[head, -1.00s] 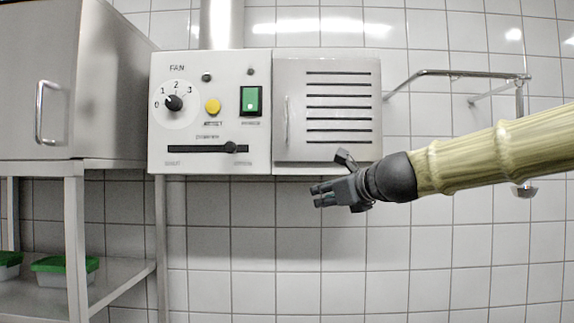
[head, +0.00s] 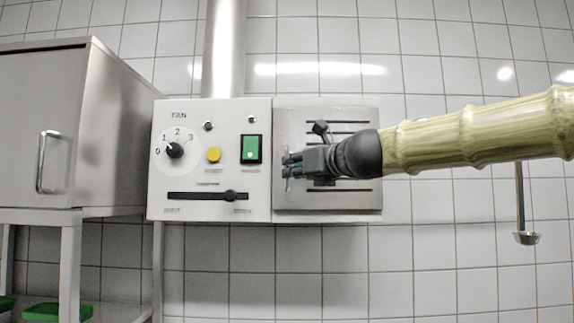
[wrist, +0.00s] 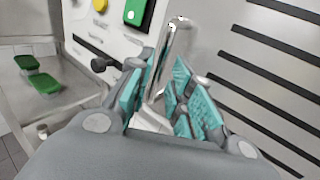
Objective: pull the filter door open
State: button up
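The filter door (head: 345,201) is a grey metal panel with dark horizontal slots, on the right half of the control box. It looks shut, flush with the box front. Its upright bar handle (wrist: 172,52) is at the door's left edge; in the head view my gripper mostly hides it. My gripper (head: 288,166) is in front of the door with its fingertips at the handle. In the wrist view the teal-padded fingers (wrist: 163,88) stand apart on either side of the handle, with a gap still visible. I cannot tell whether either pad touches it.
Left of the door is the control panel with a fan knob (head: 174,150), yellow button (head: 213,155), green switch (head: 251,149) and black slider (head: 231,195). A steel cabinet (head: 60,130) stands at far left. Tiled wall below is clear.

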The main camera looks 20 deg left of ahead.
aim_at(287, 185)
jog(key=shift+p+x, duration=0.55)
jog(key=shift+x, duration=1.4)
grip_shut()
